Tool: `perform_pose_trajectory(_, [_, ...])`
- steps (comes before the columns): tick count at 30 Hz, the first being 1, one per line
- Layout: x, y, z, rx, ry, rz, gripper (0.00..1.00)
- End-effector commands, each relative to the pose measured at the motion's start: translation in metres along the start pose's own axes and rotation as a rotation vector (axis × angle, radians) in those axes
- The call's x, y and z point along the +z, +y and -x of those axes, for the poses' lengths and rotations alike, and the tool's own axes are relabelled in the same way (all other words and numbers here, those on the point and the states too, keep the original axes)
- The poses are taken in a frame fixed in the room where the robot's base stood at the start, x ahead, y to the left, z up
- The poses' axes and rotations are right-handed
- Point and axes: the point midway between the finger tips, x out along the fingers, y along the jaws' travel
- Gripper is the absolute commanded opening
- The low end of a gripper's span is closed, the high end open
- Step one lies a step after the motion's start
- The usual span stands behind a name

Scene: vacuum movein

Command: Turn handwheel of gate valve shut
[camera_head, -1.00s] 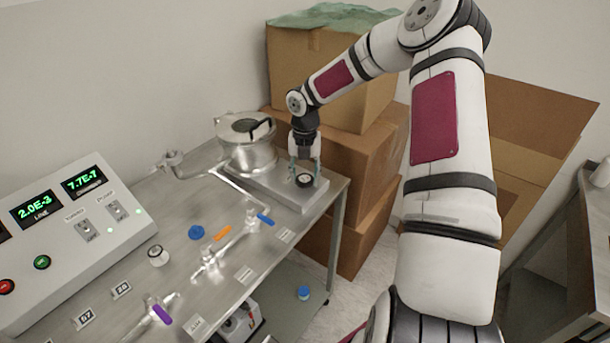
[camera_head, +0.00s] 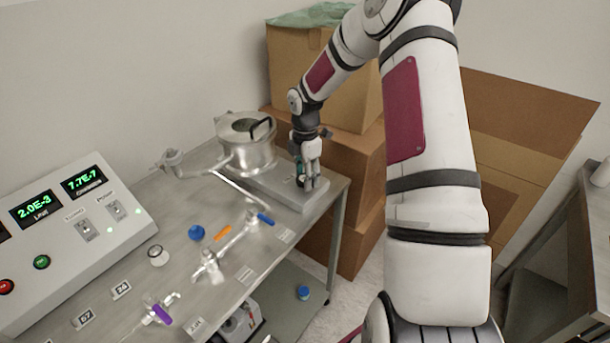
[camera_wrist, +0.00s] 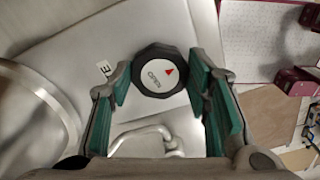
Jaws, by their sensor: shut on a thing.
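The gate valve's handwheel (camera_wrist: 147,82) shows in the wrist view as a black, lobed knob with a white face, lettering that appears to read OPEN and a red arrow. My gripper (camera_wrist: 161,80) is shut on it, with a green-padded finger on either side of its rim. In the head view my gripper (camera_head: 308,180) points down at the grey block (camera_head: 296,199) on the bench's far right end. There the fingers hide most of the handwheel.
A round metal chamber (camera_head: 250,158) stands left of my gripper. Cardboard boxes (camera_head: 345,150) stand close behind the bench end. A blue-handled valve (camera_head: 265,219), an orange handle (camera_head: 222,232) and a control box (camera_head: 75,235) sit nearer on the bench.

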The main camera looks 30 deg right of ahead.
Motion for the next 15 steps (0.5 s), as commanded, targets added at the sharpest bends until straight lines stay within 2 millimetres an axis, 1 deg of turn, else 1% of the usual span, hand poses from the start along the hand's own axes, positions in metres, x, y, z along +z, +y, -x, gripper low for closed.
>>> perform_pose_trajectory(15, [-0.0003, 0.0007, 0.0001, 0.002, -0.001, -0.491, 0.16])
